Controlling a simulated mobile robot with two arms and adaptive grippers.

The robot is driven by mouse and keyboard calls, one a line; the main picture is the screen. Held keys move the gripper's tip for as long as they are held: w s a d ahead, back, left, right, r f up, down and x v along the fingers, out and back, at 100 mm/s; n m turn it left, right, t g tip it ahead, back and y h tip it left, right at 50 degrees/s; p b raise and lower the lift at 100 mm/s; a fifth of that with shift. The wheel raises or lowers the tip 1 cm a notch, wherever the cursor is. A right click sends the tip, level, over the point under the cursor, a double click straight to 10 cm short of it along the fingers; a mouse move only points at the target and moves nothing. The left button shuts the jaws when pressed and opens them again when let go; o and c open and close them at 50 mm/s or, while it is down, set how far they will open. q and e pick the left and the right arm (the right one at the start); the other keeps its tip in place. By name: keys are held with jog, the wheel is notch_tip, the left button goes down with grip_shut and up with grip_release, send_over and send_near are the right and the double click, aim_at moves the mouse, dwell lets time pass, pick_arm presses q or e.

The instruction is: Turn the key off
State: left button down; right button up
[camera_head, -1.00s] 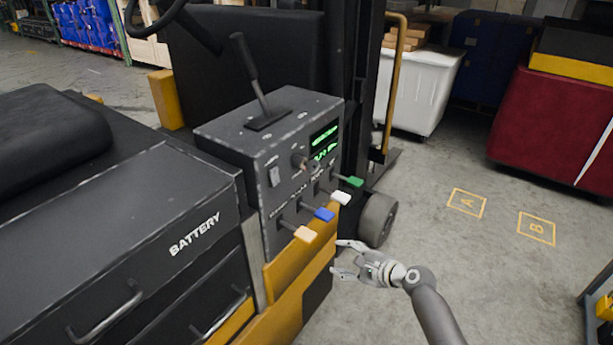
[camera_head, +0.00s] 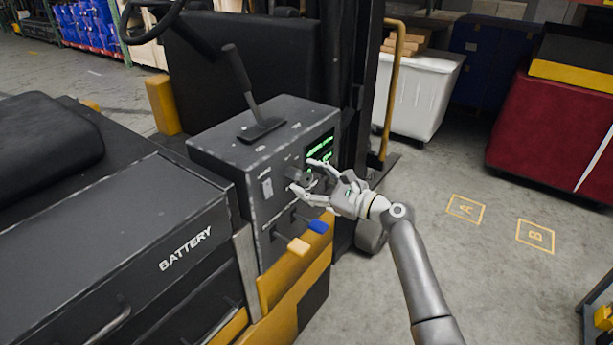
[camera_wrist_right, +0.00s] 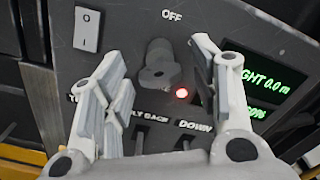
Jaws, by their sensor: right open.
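The dark key (camera_wrist_right: 157,64) sits on the front of the grey control panel, below the OFF label (camera_wrist_right: 172,15). A small red light (camera_wrist_right: 182,93) glows just to its lower right. My right gripper (camera_head: 303,175) is at the panel in the head view, where its fingers partly cover the key. In the right wrist view my right gripper (camera_wrist_right: 158,62) is open, with one finger on each side of the key and visible gaps between. I cannot tell how deep the fingertips reach. My left gripper is not in view.
A rocker switch (camera_wrist_right: 87,30) is left of the key and a green display (camera_wrist_right: 265,80) right of it. A tall lever (camera_head: 242,80) stands on top. Open floor is at right.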

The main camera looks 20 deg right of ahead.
jog(key=shift+w+a, duration=0.35)
jog(key=shift+w, duration=0.15)
jog(key=shift+s, duration=0.1)
grip_shut()
